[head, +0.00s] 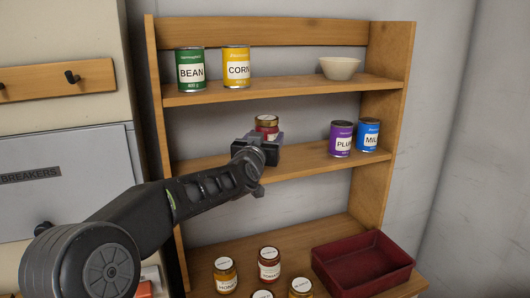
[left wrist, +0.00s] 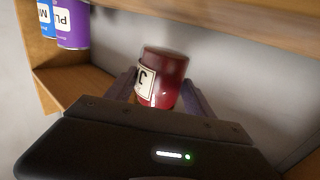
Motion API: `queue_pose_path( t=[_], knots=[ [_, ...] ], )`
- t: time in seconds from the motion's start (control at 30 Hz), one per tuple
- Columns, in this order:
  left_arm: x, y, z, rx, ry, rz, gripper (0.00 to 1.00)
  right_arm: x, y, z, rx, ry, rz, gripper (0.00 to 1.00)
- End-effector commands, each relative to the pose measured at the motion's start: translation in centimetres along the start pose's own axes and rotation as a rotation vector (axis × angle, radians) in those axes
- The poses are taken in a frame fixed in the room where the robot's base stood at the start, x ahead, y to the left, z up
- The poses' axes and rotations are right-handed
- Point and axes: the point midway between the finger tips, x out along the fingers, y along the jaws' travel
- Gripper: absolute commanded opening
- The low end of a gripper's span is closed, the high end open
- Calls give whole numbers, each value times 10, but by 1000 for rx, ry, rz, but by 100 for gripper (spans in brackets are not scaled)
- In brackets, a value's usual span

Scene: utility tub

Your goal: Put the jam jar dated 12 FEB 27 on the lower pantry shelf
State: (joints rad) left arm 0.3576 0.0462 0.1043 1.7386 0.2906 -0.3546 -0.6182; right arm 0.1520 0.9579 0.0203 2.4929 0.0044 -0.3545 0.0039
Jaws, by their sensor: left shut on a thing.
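A dark red jam jar (head: 267,122) with a gold and red lid stands upright at the lower pantry shelf (head: 205,169). My left gripper (head: 262,146) is in front of it and shut on it. In the left wrist view the jar (left wrist: 170,75) sits between the two fingers, with part of a white label showing one large letter. No date on it can be read. The gripper hides the jar's base in the head view, so I cannot tell whether it touches the shelf board. My right gripper is not in view.
A purple can (head: 341,139) and a blue can (head: 368,135) stand at the shelf's right end. The upper shelf (head: 290,87) holds a green can, a yellow can and a bowl. Below are several jars (head: 269,264) and a red tray (head: 362,264).

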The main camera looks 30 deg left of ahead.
Motion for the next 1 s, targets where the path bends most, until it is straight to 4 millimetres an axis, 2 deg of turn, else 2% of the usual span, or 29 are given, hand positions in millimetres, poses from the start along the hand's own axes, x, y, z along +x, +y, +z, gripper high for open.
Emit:
queue_pose_path(
  t=[0.17,0.4,0.47,0.87,0.9,1.0],
  knots=[
    [0,0,1,1,3,0,0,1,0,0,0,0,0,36],
    [0,1,32,1,1,1,0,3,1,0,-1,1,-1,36],
    [2,-2,34,1,2,0,0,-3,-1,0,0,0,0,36],
    [3,-2,41,0,5,1,0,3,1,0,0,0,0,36],
    [3,-2,42,-1,1,2,64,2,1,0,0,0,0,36],
    [3,-2,42,-1,0,1,72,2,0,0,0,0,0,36]
  ],
)
